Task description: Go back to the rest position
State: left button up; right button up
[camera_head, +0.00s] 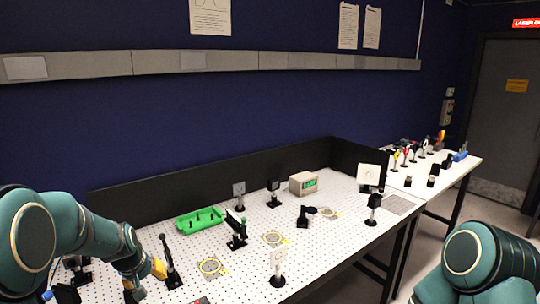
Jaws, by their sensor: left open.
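My left arm (85,235) is teal and reaches in from the left edge, bent down over the near left of the perforated table (300,235). My left gripper (146,278) is at its end, small and partly hidden, with yellowish parts showing. It is open, beside a black upright post (170,262); I cannot tell whether they touch. My right arm (475,265) shows only as a teal link at the bottom right. My right gripper is out of the picture.
A green tray (199,221), a grey box with a green display (309,182) and several post-mounted optics stand on the table. Flat yellow rings (213,267) lie between them. A black low wall (200,185) closes the back. A second table (462,167) holds more parts.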

pick_arm(q)
jog(key=shift+m+g+h, duration=0.5)
jog(key=shift+m+g, duration=0.1)
jog(key=shift+g, duration=0.2)
jog(key=s+d+f, duration=0.1)
jog(key=d+f, duration=0.1)
jog(key=f, duration=0.3)
jog(key=s+d+f, duration=0.2)
jog(key=d+f, duration=0.1)
jog(key=f, duration=0.1)
jog(key=s+d+f, duration=0.1)
jog(key=d+f, duration=0.1)
jog(key=f, duration=0.3)
jog(key=shift+s+d+f, duration=0.3)
jog(key=shift+d, duration=0.05)
jog(key=s+d+f+m+g+h, duration=0.1)
jog(key=s+d+f+h, duration=0.1)
jog(key=s+d+f, duration=0.4)
jog(key=s+d+f+h, duration=0.1)
jog(key=s+d+f, duration=0.1)
jog(key=s+d, duration=0.75)
notch_tip(320, 180, down, 10)
jog(key=s+a+b, duration=0.1)
jog(key=b, duration=0.8)
jog(key=shift+s, duration=0.2)
pick_arm(e)
notch_tip(320, 180, down, 11)
jog(key=w, duration=0.1)
jog(key=shift+a, duration=0.35)
